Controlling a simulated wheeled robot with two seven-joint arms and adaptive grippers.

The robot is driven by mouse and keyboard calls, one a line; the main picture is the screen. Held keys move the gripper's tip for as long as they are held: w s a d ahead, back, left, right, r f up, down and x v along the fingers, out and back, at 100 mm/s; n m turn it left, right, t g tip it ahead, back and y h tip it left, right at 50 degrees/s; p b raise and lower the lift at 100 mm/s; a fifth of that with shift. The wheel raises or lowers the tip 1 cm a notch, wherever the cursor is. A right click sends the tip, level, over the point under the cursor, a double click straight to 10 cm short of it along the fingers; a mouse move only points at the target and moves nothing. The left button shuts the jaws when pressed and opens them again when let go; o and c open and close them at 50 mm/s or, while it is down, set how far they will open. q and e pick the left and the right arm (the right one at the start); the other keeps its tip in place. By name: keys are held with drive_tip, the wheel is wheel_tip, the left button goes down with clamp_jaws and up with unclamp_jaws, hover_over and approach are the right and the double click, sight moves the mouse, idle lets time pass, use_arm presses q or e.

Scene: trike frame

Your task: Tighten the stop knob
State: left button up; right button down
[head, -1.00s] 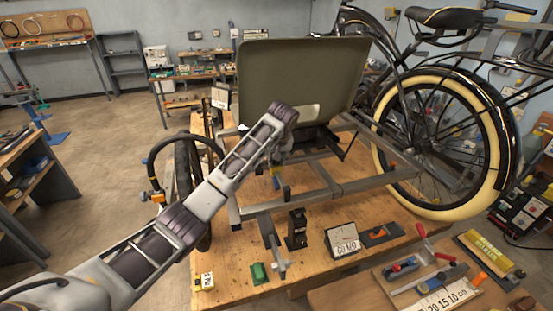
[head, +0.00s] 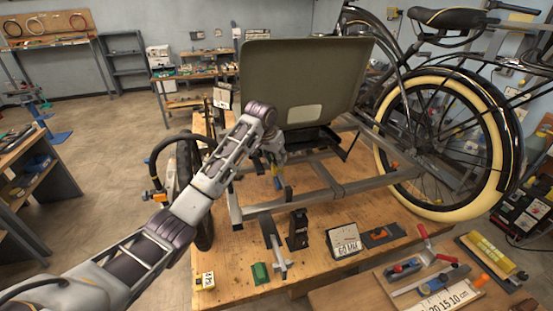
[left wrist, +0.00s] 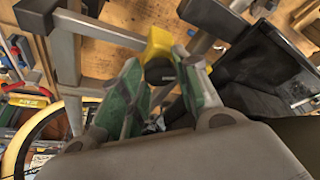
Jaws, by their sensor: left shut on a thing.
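A black round knob (left wrist: 159,73) on a yellow block (left wrist: 160,42) shows in the left wrist view, next to grey frame bars. I take it to be the stop knob. My left gripper (left wrist: 158,85) has its green fingers on both sides of the knob and is shut on it. In the head view my left gripper (head: 271,158) is at the trike frame (head: 290,200), just below the seat panel (head: 290,75). The knob is too small and covered to make out there. A yellow and blue part (head: 278,182) shows just below the gripper. My right gripper is not in view.
The frame stands on a wooden bench (head: 240,285). A large cream-tyred wheel (head: 391,178) is at the right, a smaller wheel (head: 203,225) at the left. A black post (head: 298,230), a 60 mm block (head: 343,241) and a green block (head: 260,273) stand in front.

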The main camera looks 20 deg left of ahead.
use_arm(q)
drive_tip(key=shift+a+m+h, duration=0.1)
drive_tip(key=shift+m+h, duration=0.2)
drive_tip(key=shift+m, duration=0.7)
drive_tip(key=o, duration=1)
drive_tip(key=shift+v, duration=6)
drive_tip(key=shift+w, duration=0.2)
